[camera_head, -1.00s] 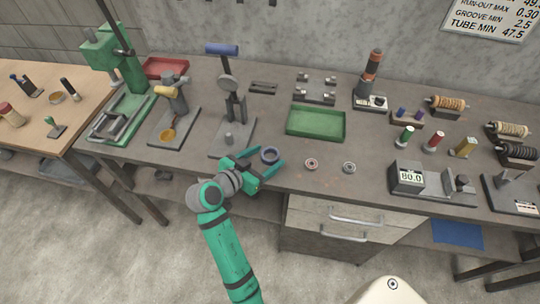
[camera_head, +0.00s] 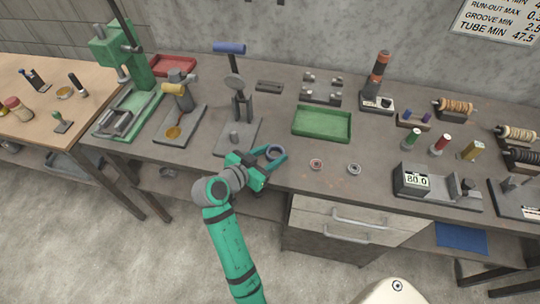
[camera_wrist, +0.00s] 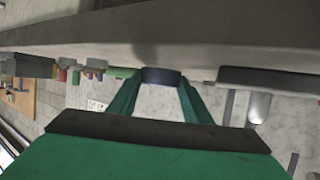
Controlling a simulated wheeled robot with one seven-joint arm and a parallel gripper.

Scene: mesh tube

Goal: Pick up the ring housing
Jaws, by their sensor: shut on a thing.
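The ring housing is a dark blue ring (camera_head: 276,151) with an open middle, near the front of the grey workbench. My gripper (camera_head: 275,156) reaches in from the front left, and its two green fingers lie on either side of the ring, shut on it. In the wrist view the ring housing (camera_wrist: 161,76) shows as a dark band between the fingertips, close to the bench top. I cannot tell whether it still touches the bench.
Two small round parts, one reddish (camera_head: 316,164) and one grey (camera_head: 354,169), lie to the right. A green tray (camera_head: 322,137) is behind them. A lever press (camera_head: 236,138) stands behind my gripper. A gauge reading 80.0 (camera_head: 414,181) is at the right.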

